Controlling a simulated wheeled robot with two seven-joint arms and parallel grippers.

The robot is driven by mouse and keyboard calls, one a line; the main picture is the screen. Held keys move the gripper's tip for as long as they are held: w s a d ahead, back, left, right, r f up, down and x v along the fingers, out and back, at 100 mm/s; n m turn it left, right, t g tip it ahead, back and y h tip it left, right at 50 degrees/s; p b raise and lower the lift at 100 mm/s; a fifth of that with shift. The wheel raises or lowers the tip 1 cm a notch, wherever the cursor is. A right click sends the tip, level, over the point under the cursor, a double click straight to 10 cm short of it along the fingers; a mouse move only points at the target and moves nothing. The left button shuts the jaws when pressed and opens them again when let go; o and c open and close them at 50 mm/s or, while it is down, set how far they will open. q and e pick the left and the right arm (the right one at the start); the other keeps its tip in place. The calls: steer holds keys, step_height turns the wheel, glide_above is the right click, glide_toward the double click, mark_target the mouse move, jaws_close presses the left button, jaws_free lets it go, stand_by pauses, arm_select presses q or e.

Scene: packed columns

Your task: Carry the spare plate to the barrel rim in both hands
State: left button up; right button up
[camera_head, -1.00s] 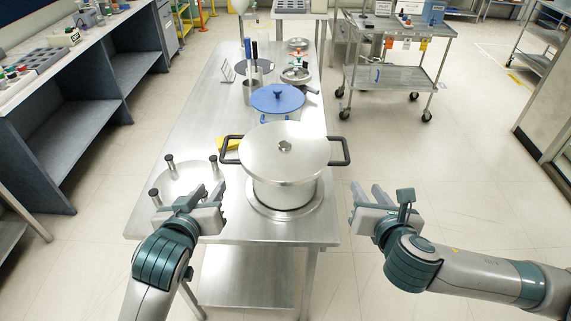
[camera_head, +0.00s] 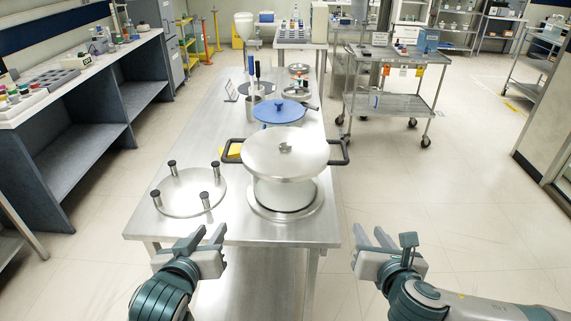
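A round silver plate (camera_head: 287,154) with a centre knob and two black side handles lies level on a pale, short cylinder (camera_head: 285,195), likely the barrel. The cylinder stands on a silver disc at the table's near right. Left of it, a flat silver disc with several dark-topped upright posts (camera_head: 190,192) lies on the table. I cannot tell for sure which disc is the spare plate. My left gripper (camera_head: 207,236) is open and empty at the table's near edge. My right gripper (camera_head: 372,238) is open and empty, right of the table. Neither touches a plate.
The steel table (camera_head: 240,226) has some bare top near its front. A blue-lidded pot (camera_head: 279,111) stands behind the handled plate, with a yellow item (camera_head: 231,150) to its left. A steel cart (camera_head: 390,104) stands back right. Open floor lies right of the table.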

arm_select(q)
steer(key=shift+s+f+b, duration=0.1)
steer(key=shift+f+b, duration=0.2)
steer(key=shift+f, duration=0.2)
arm_select(e)
steer(key=shift+s+f, duration=0.1)
steer(key=shift+f, duration=0.45)
arm_select(q)
steer(key=shift+r, duration=0.15)
arm_select(e)
steer(key=shift+r, duration=0.2)
